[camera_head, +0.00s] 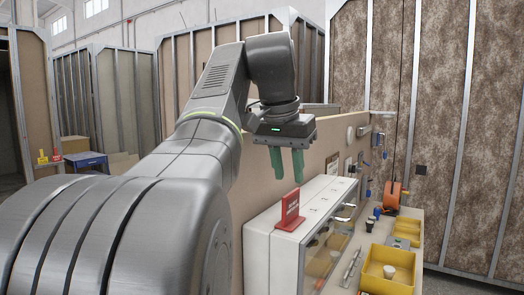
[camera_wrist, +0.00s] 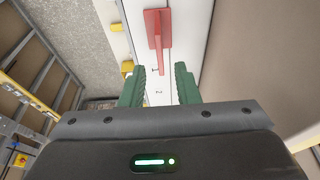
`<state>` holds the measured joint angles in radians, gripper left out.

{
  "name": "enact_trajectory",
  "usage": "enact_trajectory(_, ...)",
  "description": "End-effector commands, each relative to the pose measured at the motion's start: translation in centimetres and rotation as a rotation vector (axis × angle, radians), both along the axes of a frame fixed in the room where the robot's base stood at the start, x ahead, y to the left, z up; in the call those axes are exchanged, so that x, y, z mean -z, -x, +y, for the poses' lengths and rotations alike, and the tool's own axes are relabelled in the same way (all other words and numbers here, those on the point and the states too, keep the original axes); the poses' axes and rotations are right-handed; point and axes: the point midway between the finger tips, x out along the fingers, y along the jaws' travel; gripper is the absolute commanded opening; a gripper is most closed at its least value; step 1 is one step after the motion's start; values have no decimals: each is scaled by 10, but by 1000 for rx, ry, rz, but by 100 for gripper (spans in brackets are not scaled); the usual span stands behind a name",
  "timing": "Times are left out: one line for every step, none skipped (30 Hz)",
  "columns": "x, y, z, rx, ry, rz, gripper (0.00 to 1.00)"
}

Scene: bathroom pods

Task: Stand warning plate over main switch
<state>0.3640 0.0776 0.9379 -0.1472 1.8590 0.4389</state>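The red warning plate (camera_head: 290,209) stands upright on its red base on top of a white cabinet (camera_head: 283,250). In the wrist view the plate (camera_wrist: 157,32) shows from above, ahead of my fingertips. My gripper (camera_head: 287,178) hangs above the cabinet top, pointing down, a little above and behind the plate in the head view. Its two green fingers are apart with nothing between them, as the wrist view (camera_wrist: 159,75) also shows. They do not touch the plate. I cannot tell which part is the main switch.
Yellow bins (camera_head: 388,270) stand on the bench right of the cabinet. An orange device (camera_head: 394,194) sits at the bench's far end. Switches and fittings line the beige partition (camera_head: 262,190) behind. A blue box (camera_head: 86,161) with yellow and red items nearby is far left.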

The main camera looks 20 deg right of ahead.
Motion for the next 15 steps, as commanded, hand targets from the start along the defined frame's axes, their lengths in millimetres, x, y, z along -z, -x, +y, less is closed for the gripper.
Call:
enact_trajectory(-10,1,2,-1,1,-2,29)
enact_trajectory(-14,2,3,0,1,-2,29)
enact_trajectory(-20,3,4,0,1,-2,29)
enact_trajectory(-23,4,5,0,1,-1,29)
enact_trajectory(-27,4,6,0,0,0,29)
enact_trajectory(-31,5,7,0,1,-1,29)
enact_trajectory(-33,6,7,0,1,1,29)
enact_trajectory(-36,6,8,0,1,1,29)
enact_trajectory(-38,7,8,0,1,1,29)
enact_trajectory(-39,7,9,0,0,1,29)
enact_trajectory(-40,7,9,0,0,1,29)
enact_trajectory(-41,8,9,0,0,1,29)
enact_trajectory(-41,8,9,0,0,1,29)
enact_trajectory(-42,8,9,0,0,1,29)
enact_trajectory(-42,8,10,0,0,1,29)
